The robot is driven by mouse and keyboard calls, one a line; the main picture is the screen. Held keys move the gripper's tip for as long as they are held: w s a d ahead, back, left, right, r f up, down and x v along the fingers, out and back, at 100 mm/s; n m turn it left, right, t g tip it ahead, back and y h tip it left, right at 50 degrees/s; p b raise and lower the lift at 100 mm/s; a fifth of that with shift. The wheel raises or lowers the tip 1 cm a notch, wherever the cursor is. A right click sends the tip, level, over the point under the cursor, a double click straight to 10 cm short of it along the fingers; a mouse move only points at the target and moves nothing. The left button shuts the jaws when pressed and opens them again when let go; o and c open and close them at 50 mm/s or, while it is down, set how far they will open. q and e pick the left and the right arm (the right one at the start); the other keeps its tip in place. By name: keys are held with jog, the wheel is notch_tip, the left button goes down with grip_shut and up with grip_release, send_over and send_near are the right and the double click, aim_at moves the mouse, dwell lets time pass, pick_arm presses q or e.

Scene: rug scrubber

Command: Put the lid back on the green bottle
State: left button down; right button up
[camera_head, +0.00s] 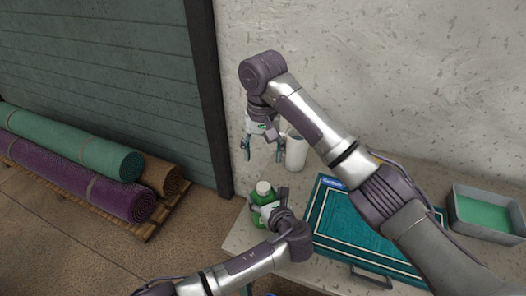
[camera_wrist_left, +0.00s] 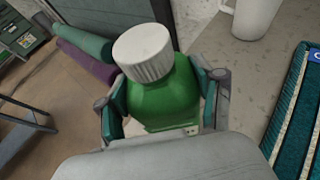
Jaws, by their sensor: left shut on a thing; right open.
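The green bottle (camera_head: 261,198) stands upright near the left edge of the table. My left gripper (camera_head: 266,210) is shut on its body. In the left wrist view the bottle (camera_wrist_left: 163,100) sits between the two fingers of my left gripper (camera_wrist_left: 163,108). A white ribbed lid (camera_wrist_left: 145,52) sits on top of the bottle; it also shows in the head view (camera_head: 263,187). I cannot tell whether it is fastened. My right gripper (camera_head: 264,153) is open and empty, pointing down above and behind the bottle, apart from the lid.
A white cup (camera_head: 296,152) stands behind the bottle, close to my right gripper. A teal framed rug (camera_head: 335,215) lies to the right on the table (camera_head: 240,238). A grey tray with green contents (camera_head: 486,235) is far right. Rolled rugs (camera_head: 75,145) lie on a floor pallet.

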pick_arm(q)
jog(key=shift+c, duration=0.4)
grip_release()
jog(key=v, duration=1.2)
jog(key=shift+f, duration=0.1)
